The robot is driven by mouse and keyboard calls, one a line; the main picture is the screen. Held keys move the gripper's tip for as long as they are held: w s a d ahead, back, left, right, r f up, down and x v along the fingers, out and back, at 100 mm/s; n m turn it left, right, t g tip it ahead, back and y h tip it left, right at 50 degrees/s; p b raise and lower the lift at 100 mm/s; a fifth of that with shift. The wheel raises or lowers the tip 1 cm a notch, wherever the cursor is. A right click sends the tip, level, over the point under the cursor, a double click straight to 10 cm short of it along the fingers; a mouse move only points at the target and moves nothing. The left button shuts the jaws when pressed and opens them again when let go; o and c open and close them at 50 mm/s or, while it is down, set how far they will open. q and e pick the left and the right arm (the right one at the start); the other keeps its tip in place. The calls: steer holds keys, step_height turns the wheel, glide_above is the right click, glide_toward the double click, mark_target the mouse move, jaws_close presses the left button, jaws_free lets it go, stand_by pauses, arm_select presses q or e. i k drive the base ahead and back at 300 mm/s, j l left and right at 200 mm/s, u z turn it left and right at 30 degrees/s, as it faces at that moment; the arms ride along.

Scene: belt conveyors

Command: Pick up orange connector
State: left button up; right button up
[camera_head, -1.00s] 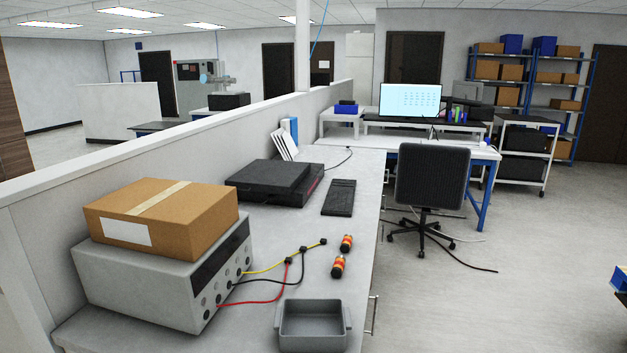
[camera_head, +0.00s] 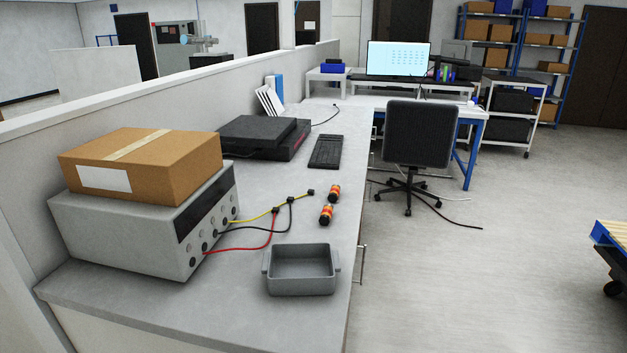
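Two orange connectors with dark ends stand on the grey worktop. The nearer orange connector (camera_head: 326,214) is behind the grey tray, and the farther orange connector (camera_head: 334,193) is just beyond it, slightly to the right. A small gap shows between them. Neither of my grippers is in the head view.
A grey open tray (camera_head: 301,290) sits empty near the worktop's front. A grey instrument (camera_head: 130,240) with a cardboard box (camera_head: 143,165) on top stands left, its red, black and yellow cables (camera_head: 262,236) lying near the connectors. A chair (camera_head: 428,135) stands right of the worktop.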

mark_target(327, 214)
steer(key=i+j+u, duration=0.15)
steer(key=j, duration=0.3)
steer(key=i+j+u, duration=0.15)
steer(key=j, duration=0.3)
steer(key=i+j+u, duration=0.2)
steer(key=i+j, duration=0.15)
